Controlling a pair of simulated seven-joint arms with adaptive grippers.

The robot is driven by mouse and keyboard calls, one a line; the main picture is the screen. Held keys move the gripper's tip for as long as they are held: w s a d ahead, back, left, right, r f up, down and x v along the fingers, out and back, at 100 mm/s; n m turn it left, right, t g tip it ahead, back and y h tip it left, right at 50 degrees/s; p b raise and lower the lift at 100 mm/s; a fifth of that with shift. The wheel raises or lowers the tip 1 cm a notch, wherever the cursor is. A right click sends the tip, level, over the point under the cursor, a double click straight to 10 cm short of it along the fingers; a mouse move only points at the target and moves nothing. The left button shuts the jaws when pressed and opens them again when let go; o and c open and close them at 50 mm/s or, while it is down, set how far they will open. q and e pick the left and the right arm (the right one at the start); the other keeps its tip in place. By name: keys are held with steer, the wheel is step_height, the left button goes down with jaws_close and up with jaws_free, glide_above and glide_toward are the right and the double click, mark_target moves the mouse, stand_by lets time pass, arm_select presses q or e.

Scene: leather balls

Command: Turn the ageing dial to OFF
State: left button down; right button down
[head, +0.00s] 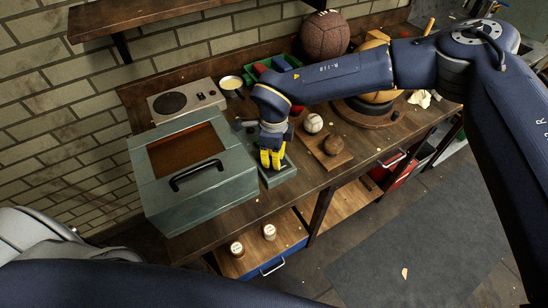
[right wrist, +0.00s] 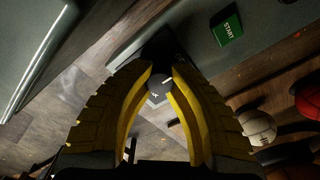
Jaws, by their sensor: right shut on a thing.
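My right gripper (head: 271,158) has yellow fingers and points down at the grey-green control box (head: 281,176) beside the lidded cabinet. In the right wrist view its fingertips (right wrist: 160,75) are closed around the small dark dial (right wrist: 158,88). A short pale mark shows on the dial, but I cannot tell which setting it points to. A green START label (right wrist: 226,27) sits on the same box. In the head view the gripper hides the dial. My left gripper is out of view.
The large grey-green cabinet (head: 163,203) with a window and black handle stands just left of the box. A hot plate (head: 187,99) stands behind.

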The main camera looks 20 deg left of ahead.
steer(key=c, duration=1.1)
jaws_free()
steer(key=shift+o, duration=0.2)
step_height(320, 180, up, 12)
